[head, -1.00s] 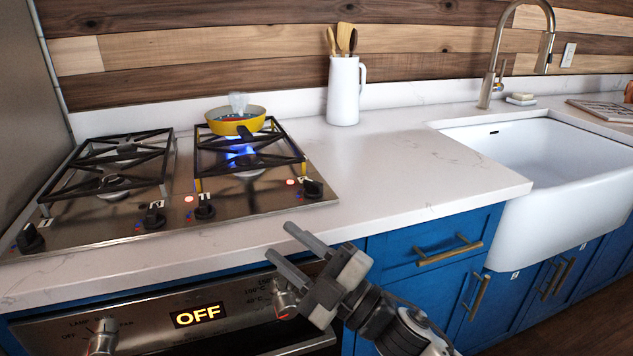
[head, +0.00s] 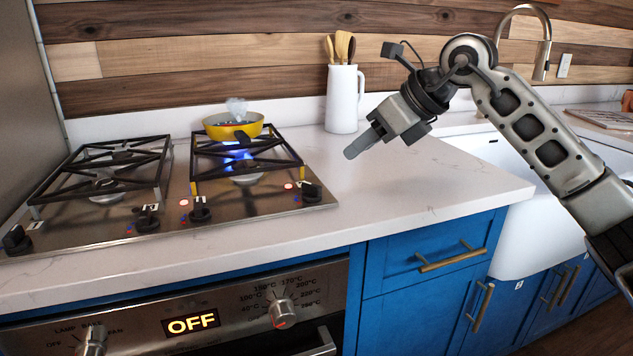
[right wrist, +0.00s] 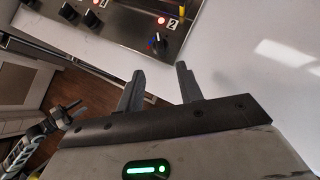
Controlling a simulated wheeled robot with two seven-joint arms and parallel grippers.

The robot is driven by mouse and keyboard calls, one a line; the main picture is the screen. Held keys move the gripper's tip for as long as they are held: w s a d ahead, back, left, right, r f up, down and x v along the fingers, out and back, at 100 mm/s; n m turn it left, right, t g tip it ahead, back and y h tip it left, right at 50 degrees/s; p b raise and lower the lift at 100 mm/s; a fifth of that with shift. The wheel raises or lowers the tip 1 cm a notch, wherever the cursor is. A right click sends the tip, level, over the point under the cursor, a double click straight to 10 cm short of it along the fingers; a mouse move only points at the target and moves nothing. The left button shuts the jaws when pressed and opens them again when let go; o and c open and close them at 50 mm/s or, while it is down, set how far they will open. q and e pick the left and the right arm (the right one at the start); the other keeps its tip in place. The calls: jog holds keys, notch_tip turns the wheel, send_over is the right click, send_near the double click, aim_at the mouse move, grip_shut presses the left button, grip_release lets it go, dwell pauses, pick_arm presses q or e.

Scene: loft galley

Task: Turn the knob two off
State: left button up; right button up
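Knob two is the black knob (head: 310,191) at the right end of the hob's front, beside a lit red light. My right gripper (head: 362,145) is above the counter, up and to the right of the knob, touching nothing. Its two fingers (right wrist: 160,78) stand apart and empty in the right wrist view. What looks like my left gripper (right wrist: 66,112) is small at the left of that view; its fingers are unclear.
A yellow pan (head: 233,126) steams over a blue flame on the hob (head: 110,222). Other black knobs (head: 200,209) line the hob's front. A white utensil jug (head: 343,98) stands behind my right gripper. The counter (head: 430,200) right of the hob is clear.

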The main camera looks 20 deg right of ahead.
aim_at(312, 184)
jog(key=x, duration=1.3)
jog(key=shift+w+a+f, duration=0.15)
jog(key=shift+a+f, duration=0.1)
grip_shut()
